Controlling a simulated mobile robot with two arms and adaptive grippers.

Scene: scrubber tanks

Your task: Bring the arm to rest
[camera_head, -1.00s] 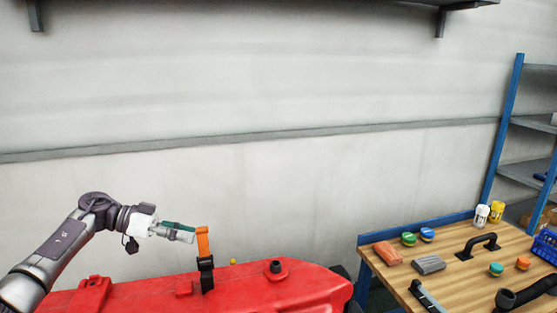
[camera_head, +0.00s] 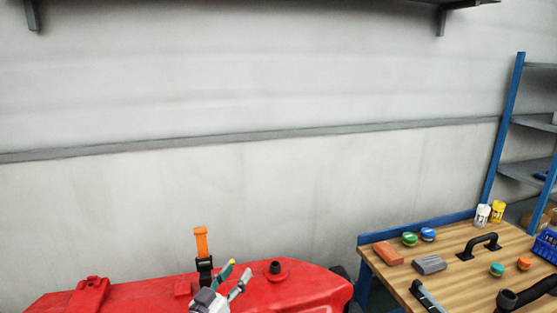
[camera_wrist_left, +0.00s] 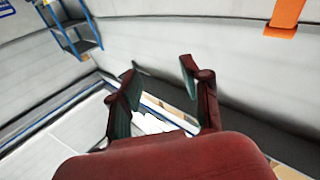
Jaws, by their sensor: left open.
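My left gripper (camera_head: 239,269) is low in the head view, over the red tank (camera_head: 310,288). Its two fingers are spread and nothing is between them. The left wrist view also shows the open, empty fingers (camera_wrist_left: 161,69). Most of the left arm lies below the head view's lower edge. My right gripper is not in view.
An orange strap (camera_head: 201,243) with a black buckle stands up from the tank, just left of the gripper; its end shows in the wrist view (camera_wrist_left: 286,14). A wooden workbench (camera_head: 455,262) with several small items stands right, before a blue-framed shelf (camera_head: 503,130).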

